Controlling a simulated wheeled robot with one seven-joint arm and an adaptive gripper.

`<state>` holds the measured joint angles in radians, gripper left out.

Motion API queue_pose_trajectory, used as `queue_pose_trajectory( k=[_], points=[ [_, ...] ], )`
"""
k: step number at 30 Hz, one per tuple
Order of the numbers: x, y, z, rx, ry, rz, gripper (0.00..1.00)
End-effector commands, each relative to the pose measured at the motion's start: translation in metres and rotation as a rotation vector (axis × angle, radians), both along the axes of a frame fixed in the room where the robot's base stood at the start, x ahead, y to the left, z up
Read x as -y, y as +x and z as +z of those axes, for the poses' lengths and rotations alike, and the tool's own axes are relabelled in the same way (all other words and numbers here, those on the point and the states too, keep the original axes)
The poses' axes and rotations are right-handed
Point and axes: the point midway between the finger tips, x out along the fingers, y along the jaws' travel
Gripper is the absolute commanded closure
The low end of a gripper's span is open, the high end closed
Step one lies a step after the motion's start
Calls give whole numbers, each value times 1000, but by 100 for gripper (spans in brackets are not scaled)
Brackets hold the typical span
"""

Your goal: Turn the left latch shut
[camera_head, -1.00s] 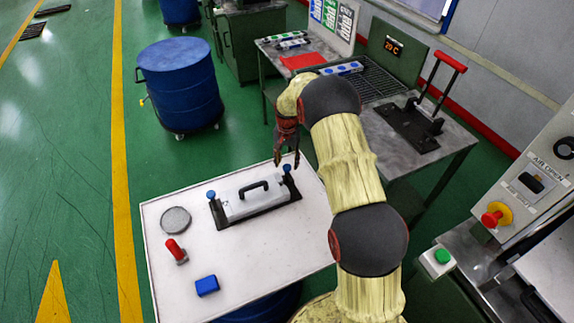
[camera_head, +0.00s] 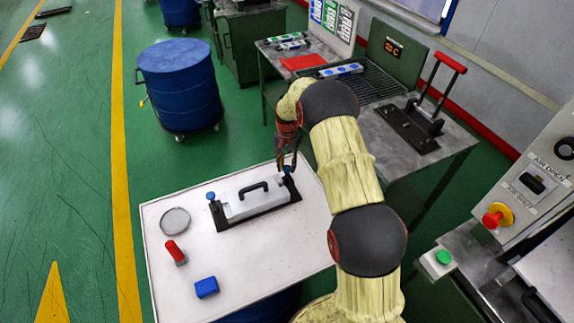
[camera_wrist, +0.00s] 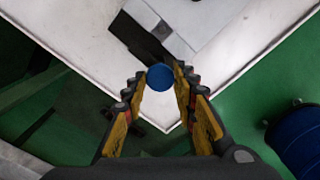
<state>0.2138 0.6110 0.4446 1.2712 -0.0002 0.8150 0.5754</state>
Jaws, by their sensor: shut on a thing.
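A grey mould (camera_head: 243,203) with a black handle (camera_head: 253,187) lies on a black base (camera_head: 262,212) on the white table. Two blue-topped latches stand at its ends: one at the left end (camera_head: 211,196) in the head view, one at the right end (camera_head: 289,171). My gripper (camera_head: 287,169) points down at the right-end latch. In the wrist view the round blue top (camera_wrist: 160,77) sits between the fingertips, and my gripper (camera_wrist: 159,76) is shut on it. The lower part of this latch is hidden.
A table with a red-handled press (camera_head: 425,115) stands behind my arm. A blue drum (camera_head: 181,87) stands on the floor beyond the table.

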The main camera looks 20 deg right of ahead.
Motion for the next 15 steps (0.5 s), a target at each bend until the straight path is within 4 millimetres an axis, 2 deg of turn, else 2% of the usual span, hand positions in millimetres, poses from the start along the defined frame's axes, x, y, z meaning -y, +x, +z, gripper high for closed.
queue_pose_trajectory(
  k=[6, 15],
  points=[
    [0, 0, 0, 1, 1, 0, 98],
    [0, 0, 0, 1, 1, -45, 98]
  ],
)
